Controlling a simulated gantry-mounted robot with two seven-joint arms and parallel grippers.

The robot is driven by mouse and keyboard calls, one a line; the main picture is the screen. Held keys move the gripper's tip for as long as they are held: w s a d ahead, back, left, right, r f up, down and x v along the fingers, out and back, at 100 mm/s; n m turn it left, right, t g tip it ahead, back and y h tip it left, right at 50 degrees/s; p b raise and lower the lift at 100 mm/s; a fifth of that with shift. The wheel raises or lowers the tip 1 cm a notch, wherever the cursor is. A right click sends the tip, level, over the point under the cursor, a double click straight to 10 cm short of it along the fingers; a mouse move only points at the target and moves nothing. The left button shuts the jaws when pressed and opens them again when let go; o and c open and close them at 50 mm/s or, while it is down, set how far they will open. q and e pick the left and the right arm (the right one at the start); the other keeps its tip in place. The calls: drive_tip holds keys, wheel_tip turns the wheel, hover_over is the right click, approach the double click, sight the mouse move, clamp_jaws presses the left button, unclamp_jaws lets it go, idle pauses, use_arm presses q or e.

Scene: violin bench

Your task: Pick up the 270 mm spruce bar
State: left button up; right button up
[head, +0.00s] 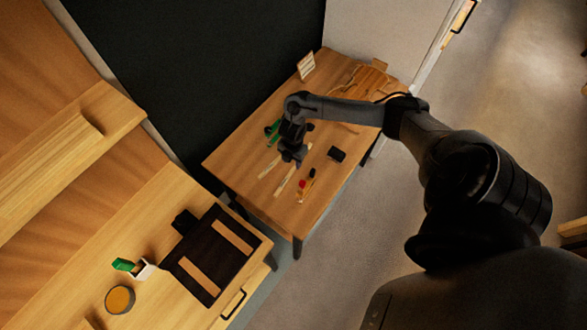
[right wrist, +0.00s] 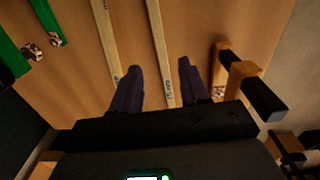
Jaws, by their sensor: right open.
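Two long, thin pale wooden bars lie side by side on the wooden table. In the right wrist view one bar (right wrist: 159,45) runs up between the fingers and the other bar (right wrist: 105,38) lies to the left, outside them. Small dark markings near their lower ends are too small to read, so I cannot tell which is the 270 mm spruce bar. In the head view they are partly hidden by my right gripper (head: 293,158). My right gripper, also in the right wrist view (right wrist: 159,66), is open and empty above the bars. My left gripper is not in view.
Green-handled tools (right wrist: 18,50) lie left of the bars, and a wood-and-black clamp-like tool (right wrist: 243,78) lies close to the right finger. A black block (head: 337,153) sits right on the table (head: 235,160). A nearer bench holds a dark mat (head: 208,240) with two wooden strips.

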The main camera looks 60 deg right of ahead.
sight(294, 168)
drive_tip(key=shift+s+d+f, duration=0.1)
drive_tip(key=shift+d+f, duration=0.05)
drive_tip(key=shift+f, duration=1.2)
drive_tip(key=shift+s+d+f, duration=0.1)
drive_tip(key=shift+f, duration=1.2)
drive_tip(key=shift+c, duration=0.4)
clamp_jaws()
